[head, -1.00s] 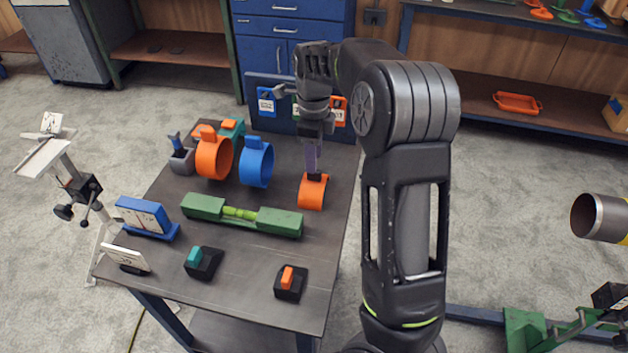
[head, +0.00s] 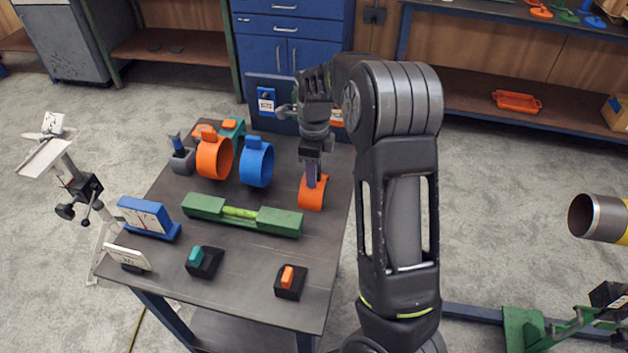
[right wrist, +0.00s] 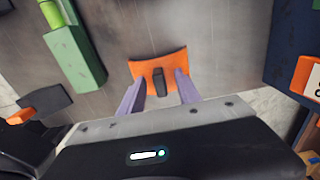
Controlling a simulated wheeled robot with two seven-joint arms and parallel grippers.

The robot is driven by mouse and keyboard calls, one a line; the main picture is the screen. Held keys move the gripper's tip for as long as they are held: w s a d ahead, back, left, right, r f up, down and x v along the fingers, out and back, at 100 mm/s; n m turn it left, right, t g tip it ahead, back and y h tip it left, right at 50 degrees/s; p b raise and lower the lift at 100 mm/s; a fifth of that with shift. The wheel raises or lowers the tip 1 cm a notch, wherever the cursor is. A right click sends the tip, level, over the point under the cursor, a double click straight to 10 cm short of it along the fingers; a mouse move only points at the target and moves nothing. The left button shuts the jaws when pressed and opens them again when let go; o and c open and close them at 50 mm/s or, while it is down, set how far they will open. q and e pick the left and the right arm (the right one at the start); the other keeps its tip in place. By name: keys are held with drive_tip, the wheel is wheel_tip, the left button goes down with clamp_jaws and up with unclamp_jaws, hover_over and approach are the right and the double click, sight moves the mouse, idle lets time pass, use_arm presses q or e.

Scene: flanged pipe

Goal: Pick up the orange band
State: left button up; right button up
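An orange band (head: 312,194) with a dark tab on top lies on the dark table near its right edge. It also shows in the right wrist view (right wrist: 158,62), with its dark tab (right wrist: 160,86) pointing toward the gripper. My right gripper (head: 312,172) points down at the band from above. In the right wrist view its two pale purple fingers (right wrist: 158,92) stand apart, one on each side of the tab, with a gap on both sides. A second orange ring (head: 213,157) with an orange tab stands farther left. My left gripper is not in view.
A blue ring (head: 256,162) stands left of the gripper. A green level (head: 242,215) lies in front of the rings. An orange switch block (head: 290,282) sits at the table's front. An upright dark board (head: 268,101) stands at the back edge, behind my arm.

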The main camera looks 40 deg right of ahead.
drive_tip(key=shift+c, duration=0.3)
clamp_jaws()
idle(0.4)
